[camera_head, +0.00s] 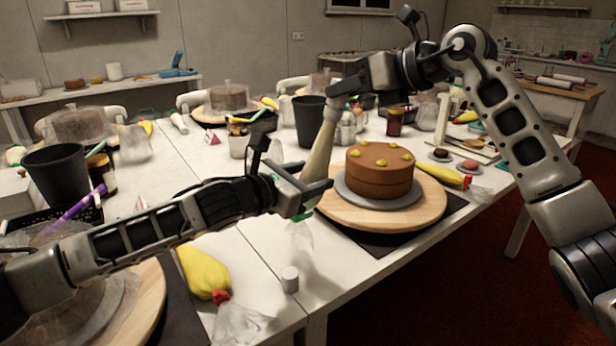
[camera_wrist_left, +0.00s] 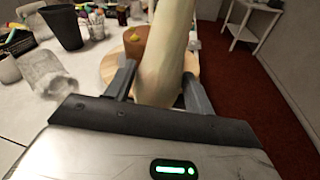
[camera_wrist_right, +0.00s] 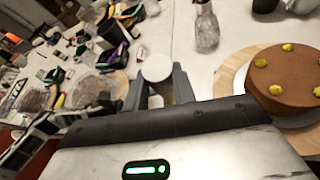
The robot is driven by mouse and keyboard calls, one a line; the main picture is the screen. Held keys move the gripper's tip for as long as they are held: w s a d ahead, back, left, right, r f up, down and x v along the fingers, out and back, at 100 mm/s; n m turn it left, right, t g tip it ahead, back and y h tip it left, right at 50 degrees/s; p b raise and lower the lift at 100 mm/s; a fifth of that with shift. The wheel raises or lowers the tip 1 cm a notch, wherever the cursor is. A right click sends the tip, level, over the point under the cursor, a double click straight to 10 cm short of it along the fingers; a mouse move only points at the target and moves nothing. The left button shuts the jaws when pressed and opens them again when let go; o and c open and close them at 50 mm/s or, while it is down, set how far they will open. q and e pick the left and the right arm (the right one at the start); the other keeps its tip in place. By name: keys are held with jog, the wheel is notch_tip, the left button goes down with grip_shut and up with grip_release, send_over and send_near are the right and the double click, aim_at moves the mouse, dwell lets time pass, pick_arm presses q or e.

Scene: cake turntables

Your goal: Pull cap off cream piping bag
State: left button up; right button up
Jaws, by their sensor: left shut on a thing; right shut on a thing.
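The cream piping bag (camera_head: 321,145) stands almost upright in the air, tilted a little, left of the cake. My left gripper (camera_head: 308,196) is shut on its lower, wide part; in the left wrist view the pale bag (camera_wrist_left: 165,55) fills the space between the fingers. A green bit shows just below this gripper. My right gripper (camera_head: 343,88) is at the bag's narrow top end. In the right wrist view a round white piece, seemingly the cap (camera_wrist_right: 156,67), is between its fingers. The fingers hide the joint, so I cannot tell whether cap and bag still touch.
A chocolate cake (camera_head: 379,172) stands on a wooden turntable (camera_head: 330,208) right of the bag. A black bin (camera_head: 310,122) stands behind. The table is crowded.

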jog(key=shift+o, duration=0.2)
jog(key=shift+d+r, duration=0.2)
jog(key=shift+r, duration=0.55)
jog(key=shift+d+r, duration=0.2)
jog(key=shift+r, duration=0.5)
jog(key=shift+d+r, duration=0.2)
jog(key=shift+r, duration=0.55)
